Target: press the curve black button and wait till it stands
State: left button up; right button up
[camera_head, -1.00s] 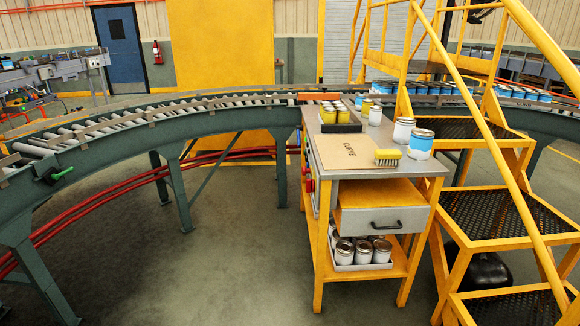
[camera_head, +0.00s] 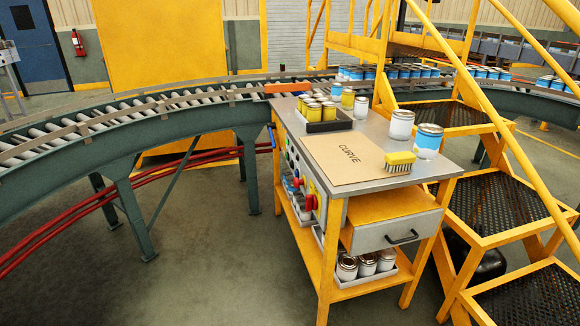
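A control panel (camera_head: 303,178) is on the bench's left side, seen at a steep slant. Red controls (camera_head: 309,203) stick out from it, and small green ones show farther back. The black button is too small or too slanted to pick out with certainty. Neither of my grippers is in view.
The roller conveyor (camera_head: 180,104) curves behind the bench on green legs. Yellow steps (camera_head: 497,202) stand close on the bench's right. Cans and a yellow brush (camera_head: 399,161) are on the bench top. Open floor (camera_head: 200,265) lies in front and left of the bench.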

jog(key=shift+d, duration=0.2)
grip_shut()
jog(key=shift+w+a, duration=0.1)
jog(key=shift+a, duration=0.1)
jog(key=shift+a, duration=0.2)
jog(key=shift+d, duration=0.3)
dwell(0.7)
